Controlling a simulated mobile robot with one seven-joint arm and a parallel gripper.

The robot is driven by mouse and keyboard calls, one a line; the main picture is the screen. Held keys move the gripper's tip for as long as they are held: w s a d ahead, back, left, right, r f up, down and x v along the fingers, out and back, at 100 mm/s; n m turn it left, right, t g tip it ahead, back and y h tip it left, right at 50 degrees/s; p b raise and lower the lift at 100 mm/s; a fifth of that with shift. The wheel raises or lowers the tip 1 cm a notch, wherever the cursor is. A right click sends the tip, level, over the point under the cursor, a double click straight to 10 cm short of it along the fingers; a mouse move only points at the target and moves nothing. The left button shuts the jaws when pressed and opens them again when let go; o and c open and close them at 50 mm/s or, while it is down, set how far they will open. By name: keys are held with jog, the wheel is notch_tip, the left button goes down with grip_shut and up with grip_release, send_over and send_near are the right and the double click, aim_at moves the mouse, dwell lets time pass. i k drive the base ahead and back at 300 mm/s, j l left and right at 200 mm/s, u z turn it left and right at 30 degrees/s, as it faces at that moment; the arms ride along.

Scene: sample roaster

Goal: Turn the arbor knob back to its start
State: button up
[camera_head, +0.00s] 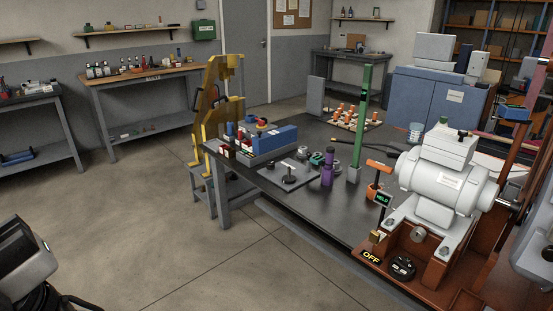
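No knob in the camera_head view carries a readable arbor label, so I cannot tell for sure which one it is. A black round knob (403,266) sits on the reddish-brown base of the pale grey drum machine (445,185), beside an "OFF" plate (370,257). A small metallic round knob (417,234) is on the same base, just behind the black one. Their turn positions are too small to read. A small display (382,198) reads "HELD". A grey and black part at the lower left seems to be mine. My gripper's fingers do not show.
A dark table (320,215) carries a blue-grey box (270,143), a black knob on a plate (290,179), purple bottles (327,172) and a green post (361,125). A yellow frame (217,105) stands behind its left end. The floor (150,220) at left is clear.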

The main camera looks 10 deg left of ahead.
aim_at(271, 165)
jog(key=i+z, duration=0.15)
jog(key=i, duration=0.55)
jog(key=i+j+z, duration=0.1)
jog(key=i, duration=0.65)
jog(key=i+j+z, duration=0.15)
jog(key=i, duration=0.55)
